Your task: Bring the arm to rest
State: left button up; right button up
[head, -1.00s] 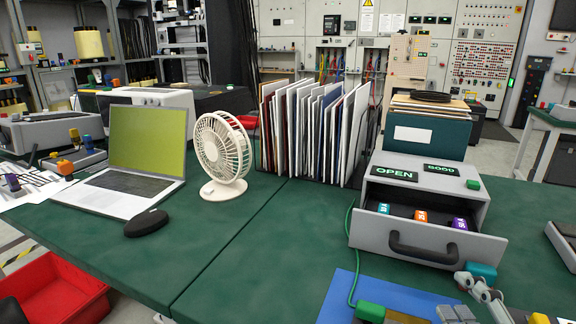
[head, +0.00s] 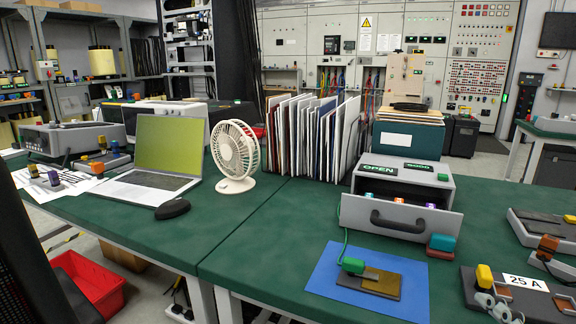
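My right gripper (head: 498,308) shows only in part at the bottom right edge of the head view. Its grey metal parts are low in front of a dark device labelled 25 A (head: 530,285) with a yellow knob. Whether its fingers are open or shut cannot be made out, and the rest of it is cut off by the frame. I see nothing held in the part that shows. My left gripper is not in view.
A grey box with an open drawer (head: 385,216) holds several small coloured blocks. A blue mat (head: 325,284) bears a dark plate with a green block. A laptop (head: 160,160), mouse (head: 172,209) and fan (head: 235,155) stand left. Green tabletop (head: 250,245) is clear at centre front.

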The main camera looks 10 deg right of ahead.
jog(key=s+d+f+m+g+h, duration=0.1)
jog(key=s+d+f+m+g, duration=0.25)
jog(key=m+g, duration=0.4)
jog(key=s+a+f+m+g+y, duration=0.35)
jog(key=s+a+m+g, duration=0.2)
jog(key=s, duration=0.35)
notch_tip(320, 180, down, 23)
jog(key=s+d, duration=0.2)
jog(key=s, duration=0.1)
jog(key=s+d+f+g, duration=0.1)
jog(key=s+f, duration=1.5)
jog(key=s, duration=0.2)
jog(key=shift+s+d+f, duration=0.2)
jog(key=shift+s+f, duration=0.1)
jog(key=shift+f, duration=0.05)
